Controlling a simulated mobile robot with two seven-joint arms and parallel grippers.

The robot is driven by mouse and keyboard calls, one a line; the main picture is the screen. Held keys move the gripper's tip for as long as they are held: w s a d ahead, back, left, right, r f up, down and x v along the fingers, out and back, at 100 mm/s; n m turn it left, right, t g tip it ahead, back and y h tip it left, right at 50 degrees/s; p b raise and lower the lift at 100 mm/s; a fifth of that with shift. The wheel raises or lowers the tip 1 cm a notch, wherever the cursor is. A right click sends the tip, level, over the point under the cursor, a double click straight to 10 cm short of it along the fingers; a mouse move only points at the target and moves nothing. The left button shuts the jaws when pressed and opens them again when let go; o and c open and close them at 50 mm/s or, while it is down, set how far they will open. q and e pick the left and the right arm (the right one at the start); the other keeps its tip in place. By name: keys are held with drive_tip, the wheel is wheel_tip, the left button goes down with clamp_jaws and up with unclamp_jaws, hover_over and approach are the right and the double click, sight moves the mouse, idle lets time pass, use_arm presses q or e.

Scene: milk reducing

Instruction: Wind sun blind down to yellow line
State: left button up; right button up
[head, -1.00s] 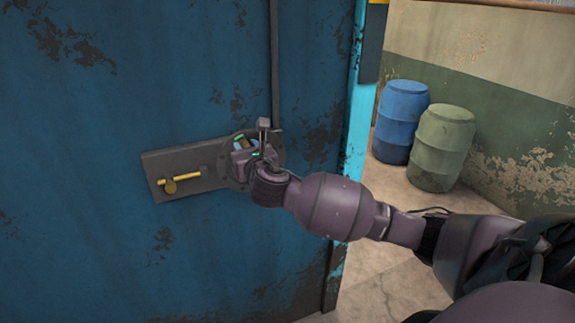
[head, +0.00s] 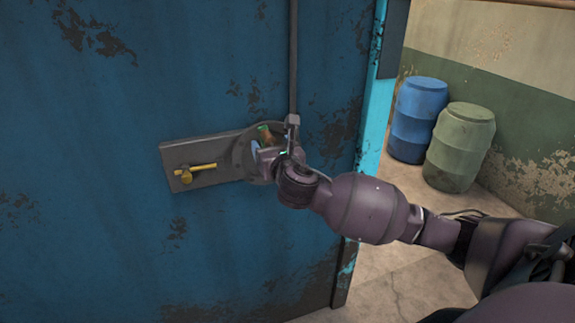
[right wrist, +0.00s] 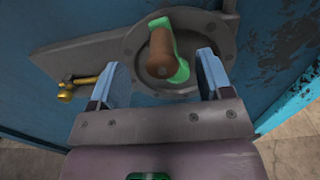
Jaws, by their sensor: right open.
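A crank sits on a round dark housing (right wrist: 215,30) on a blue metal wall. It has a green arm (right wrist: 183,62) and a brown handle (right wrist: 160,50). The handle also shows in the head view (head: 268,136), partly behind my gripper. My right gripper (right wrist: 162,66) is open in front of the housing. Its blue fingers stand on either side of the handle's near end in the right wrist view, with gaps on both sides. In the head view the right gripper (head: 270,148) covers part of the housing. The sun blind and yellow line are not in view. My left gripper is not in view.
A dark plate (head: 215,172) left of the housing carries a yellow latch (head: 190,171). A vertical rod (head: 293,60) runs up the wall above the housing. A blue barrel (head: 418,115) and a green barrel (head: 460,148) stand on open floor at the right.

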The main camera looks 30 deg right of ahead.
drive_tip(key=v, duration=0.9)
drive_tip(key=shift+w, duration=0.1)
idle(0.6)
